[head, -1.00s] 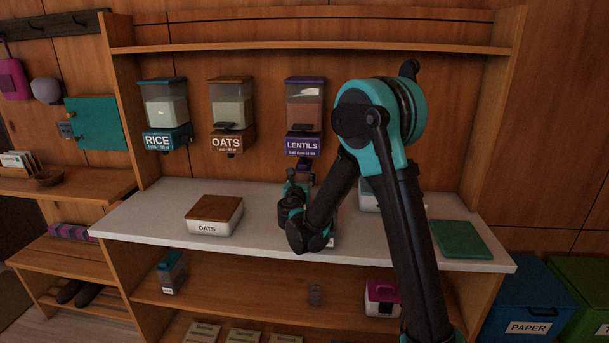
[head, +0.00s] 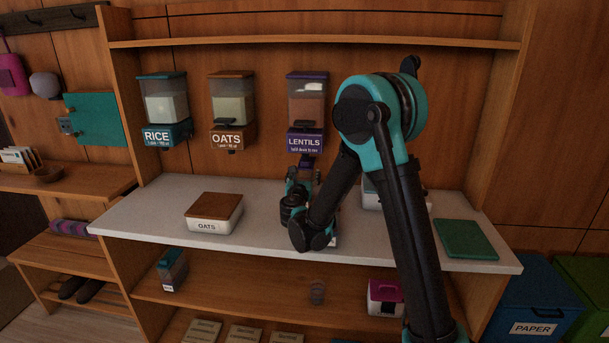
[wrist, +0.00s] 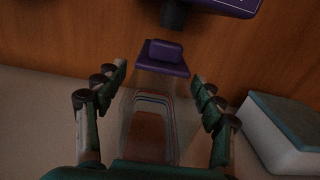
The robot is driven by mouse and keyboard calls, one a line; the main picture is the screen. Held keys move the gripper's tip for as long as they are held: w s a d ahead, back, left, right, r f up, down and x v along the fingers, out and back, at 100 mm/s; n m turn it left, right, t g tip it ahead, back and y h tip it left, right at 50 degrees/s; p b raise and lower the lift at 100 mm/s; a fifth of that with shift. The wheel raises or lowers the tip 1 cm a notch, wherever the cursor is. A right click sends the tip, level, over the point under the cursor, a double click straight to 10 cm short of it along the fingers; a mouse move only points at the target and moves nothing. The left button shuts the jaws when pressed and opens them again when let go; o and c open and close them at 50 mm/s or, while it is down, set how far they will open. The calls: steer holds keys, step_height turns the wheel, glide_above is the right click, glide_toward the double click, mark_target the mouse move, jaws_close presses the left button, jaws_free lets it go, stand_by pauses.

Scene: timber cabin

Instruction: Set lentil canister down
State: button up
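In the wrist view, a clear canister (wrist: 148,138) with brown contents stands between my fingers, its purple lid (wrist: 163,57) raised at the far side. I take it for the lentil canister. My gripper (wrist: 160,85) is open around it, with a gap showing between each finger and the canister's sides. In the head view my gripper (head: 300,182) is low over the pale counter (head: 150,220), just below the purple LENTILS dispenser (head: 305,110). My arm hides most of the canister there.
An OATS box with a wooden lid (head: 214,212) stands to the left on the counter. A white box with a teal lid (wrist: 285,135) is close on the right. A green board (head: 465,240) lies farther right. RICE (head: 167,110) and OATS (head: 232,110) dispensers hang on the wall.

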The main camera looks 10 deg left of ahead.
steer(key=shift+r, duration=0.1)
steer(key=s, duration=1.2)
steer(key=shift+a, duration=0.2)
